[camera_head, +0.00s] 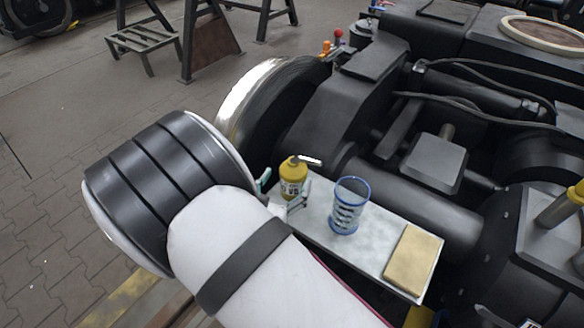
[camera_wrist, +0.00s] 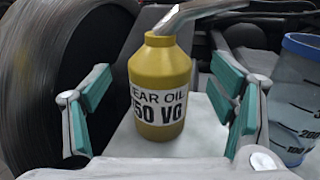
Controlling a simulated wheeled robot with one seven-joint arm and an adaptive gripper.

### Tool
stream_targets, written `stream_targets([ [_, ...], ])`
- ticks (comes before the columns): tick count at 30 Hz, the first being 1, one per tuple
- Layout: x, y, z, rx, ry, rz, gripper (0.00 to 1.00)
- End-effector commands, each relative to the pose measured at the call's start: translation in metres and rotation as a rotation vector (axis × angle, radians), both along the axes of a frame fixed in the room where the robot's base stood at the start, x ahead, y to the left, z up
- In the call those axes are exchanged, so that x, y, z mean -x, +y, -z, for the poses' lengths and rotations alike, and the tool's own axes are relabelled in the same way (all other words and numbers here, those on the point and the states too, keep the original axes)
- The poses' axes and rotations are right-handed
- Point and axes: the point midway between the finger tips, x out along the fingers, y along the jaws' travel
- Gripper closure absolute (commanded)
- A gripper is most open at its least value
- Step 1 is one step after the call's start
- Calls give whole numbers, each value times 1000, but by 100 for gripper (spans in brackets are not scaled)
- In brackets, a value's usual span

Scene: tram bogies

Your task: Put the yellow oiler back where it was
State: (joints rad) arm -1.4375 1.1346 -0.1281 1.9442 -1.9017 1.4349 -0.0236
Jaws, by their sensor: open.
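The yellow oiler (camera_head: 292,180) stands upright on a light grey tray (camera_head: 368,240) mounted on the bogie, at the tray's left end. It has a bent metal spout and a white label reading "GEAR OIL 150 VG" in part. In the wrist view the oiler (camera_wrist: 160,88) stands between my gripper's (camera_wrist: 162,110) two teal-padded fingers. My gripper is open, with a visible gap on each side of the oiler. In the head view my arm hides part of my gripper (camera_head: 284,190) and the tray's near left side.
A clear blue-rimmed measuring beaker (camera_head: 349,207) stands on the tray just right of the oiler, close to my right finger in the wrist view. A tan block (camera_head: 411,260) lies at the tray's right end. A shiny wheel (camera_head: 262,100) rises behind on the left.

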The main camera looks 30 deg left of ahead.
Motion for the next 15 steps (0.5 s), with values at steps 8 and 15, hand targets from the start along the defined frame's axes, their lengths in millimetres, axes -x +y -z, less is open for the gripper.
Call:
stream_targets([
  [8, 53, -8, -2, 1, 0, -2, 23],
  [15, 72, -11, -1, 1, -1, 1, 23],
])
